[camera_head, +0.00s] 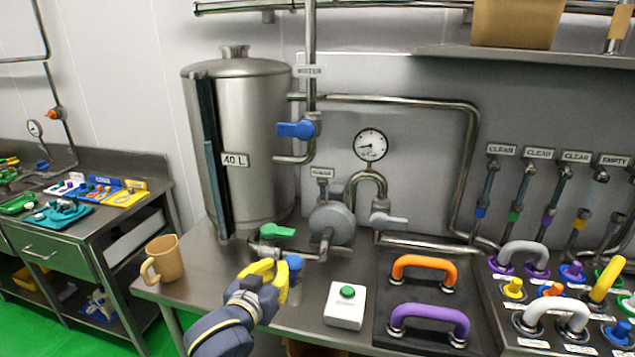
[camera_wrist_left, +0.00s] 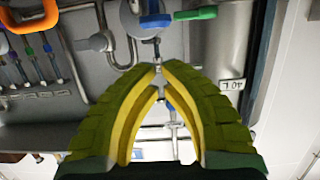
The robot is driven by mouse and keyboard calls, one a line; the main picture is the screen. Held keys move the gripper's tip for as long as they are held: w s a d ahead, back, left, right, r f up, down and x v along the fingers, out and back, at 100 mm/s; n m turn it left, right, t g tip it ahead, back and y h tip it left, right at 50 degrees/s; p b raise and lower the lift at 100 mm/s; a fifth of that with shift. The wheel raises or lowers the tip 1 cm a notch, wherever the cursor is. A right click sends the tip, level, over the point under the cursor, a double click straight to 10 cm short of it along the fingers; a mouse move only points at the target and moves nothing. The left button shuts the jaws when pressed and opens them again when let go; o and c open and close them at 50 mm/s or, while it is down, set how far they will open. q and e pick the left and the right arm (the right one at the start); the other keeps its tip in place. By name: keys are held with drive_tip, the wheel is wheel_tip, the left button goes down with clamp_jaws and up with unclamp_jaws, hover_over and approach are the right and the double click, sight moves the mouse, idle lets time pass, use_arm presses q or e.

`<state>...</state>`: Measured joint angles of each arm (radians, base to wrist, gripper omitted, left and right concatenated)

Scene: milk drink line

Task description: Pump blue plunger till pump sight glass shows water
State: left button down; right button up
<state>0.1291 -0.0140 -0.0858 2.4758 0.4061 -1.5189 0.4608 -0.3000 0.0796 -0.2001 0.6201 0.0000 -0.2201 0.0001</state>
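The blue plunger (camera_head: 293,263) stands upright at the front of the pipework on the steel bench. It also shows at the top of the left wrist view (camera_wrist_left: 155,20), beyond my fingertips. My left gripper (camera_head: 277,266), with yellow fingers, is just left of the plunger in the head view. In the left wrist view (camera_wrist_left: 159,68) its fingertips meet or nearly meet, with nothing held between them. A round grey housing (camera_head: 331,222) sits behind the plunger. I cannot make out a sight glass or any water in it. My right gripper is not in view.
A green-handled valve (camera_head: 278,231) is close behind my left gripper. A tan mug (camera_head: 164,259) stands at left, a white button box (camera_head: 345,305) at right. Orange (camera_head: 424,263) and purple (camera_head: 430,318) handles lie further right. A steel tank (camera_head: 245,145) stands behind.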

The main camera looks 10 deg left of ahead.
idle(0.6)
use_arm(q)
drive_tip(key=s+a+f+m+g+y, duration=0.2)
drive_tip(key=s+a+f+g, duration=0.15)
drive_tip(key=s+f, duration=0.55)
drive_tip(key=s+a+f+m+g+y, duration=0.2)
drive_tip(key=s+a+f, duration=0.2)
drive_tip(key=s+f, duration=0.5)
drive_tip(key=s+a+f+m+g+y, duration=0.2)
drive_tip(key=s+a+f+m+g, duration=0.15)
drive_tip(key=s+f, duration=0.55)
drive_tip(key=s+d+f+n+g+h, duration=0.1)
drive_tip(key=d+f+h, duration=0.15)
drive_tip(key=f, duration=1.25)
drive_tip(key=s+d+f+g+h, duration=0.1)
drive_tip(key=d+f, duration=0.2)
drive_tip(key=f, duration=1.2)
drive_tip(key=s+f+n+g+h, duration=0.1)
drive_tip(key=s+f+n+g, duration=0.1)
drive_tip(key=s+f, duration=1.9)
drive_tip(key=shift+s+f+n+g+h, duration=0.2)
drive_tip(key=shift+s+n+g+h, duration=0.2)
drive_tip(key=shift+s+n, duration=0.25)
